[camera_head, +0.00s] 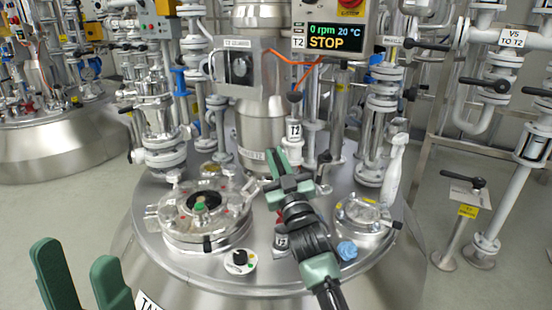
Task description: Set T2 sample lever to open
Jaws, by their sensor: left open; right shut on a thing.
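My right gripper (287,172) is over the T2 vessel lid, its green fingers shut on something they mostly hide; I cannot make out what. Just behind it stands a white fitting labelled T2 (294,131), with a dark round knob (294,97) above. A second T2 label (281,241) shows low beside my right arm, partly covered. Which part is the sample lever, and its setting, I cannot tell. My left gripper (80,270) is open and empty at the lower left, in front of the vessel and apart from it.
The T2 display (328,38) reads 0 rpm, 20 °C, STOP. A round hatch (206,214), a small black knob (239,260) and a right-hand port (362,217) crowd the lid. Pipes rise behind. A black-handled post (463,205) stands right. Floor at left is clear.

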